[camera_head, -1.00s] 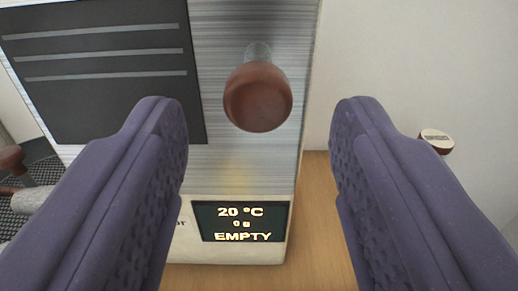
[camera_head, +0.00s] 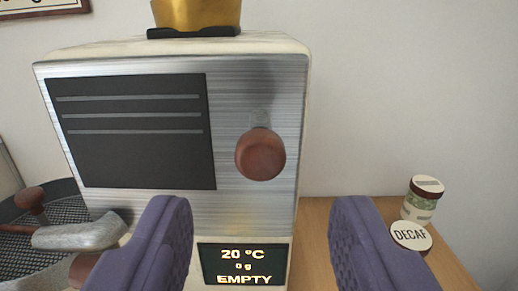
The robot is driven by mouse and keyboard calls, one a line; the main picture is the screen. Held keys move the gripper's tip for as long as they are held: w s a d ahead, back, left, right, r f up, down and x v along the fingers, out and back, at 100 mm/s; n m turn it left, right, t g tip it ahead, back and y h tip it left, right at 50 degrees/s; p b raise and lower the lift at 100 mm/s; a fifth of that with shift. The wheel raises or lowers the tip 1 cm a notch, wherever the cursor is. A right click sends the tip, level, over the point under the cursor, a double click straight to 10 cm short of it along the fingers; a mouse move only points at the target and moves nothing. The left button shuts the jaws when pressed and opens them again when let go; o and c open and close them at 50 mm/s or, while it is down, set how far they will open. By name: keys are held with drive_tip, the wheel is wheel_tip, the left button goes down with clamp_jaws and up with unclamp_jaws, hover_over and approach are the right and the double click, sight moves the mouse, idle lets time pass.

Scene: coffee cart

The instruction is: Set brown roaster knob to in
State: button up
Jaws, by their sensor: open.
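The brown roaster knob (camera_head: 260,154) is a round red-brown ball on a short stem at the right of the roaster's brushed metal front. The roaster (camera_head: 255,210) has a dark panel with three light bars, and its display (camera_head: 243,265) reads 20 °C, 0 g, EMPTY. My gripper (camera_head: 260,215) is open and empty, its two purple fingers wide apart. In the picture the fingertips are below the knob, one to each side of it, and do not touch it.
A brass hopper (camera_head: 197,14) sits on top of the roaster. A mesh tray (camera_head: 30,222) with a grey metal arm (camera_head: 80,233) and a brown handle (camera_head: 31,200) is at left. A jar (camera_head: 422,199) and a DECAF lid (camera_head: 411,236) stand right on the wooden table (camera_head: 313,240).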

sight(260, 160)
drive_tip(key=w+b, duration=0.1)
drive_tip(key=w, duration=0.5)
drive_tip(key=shift+w+a, duration=0.1)
drive_tip(key=shift+a, duration=0.05)
clamp_jaws()
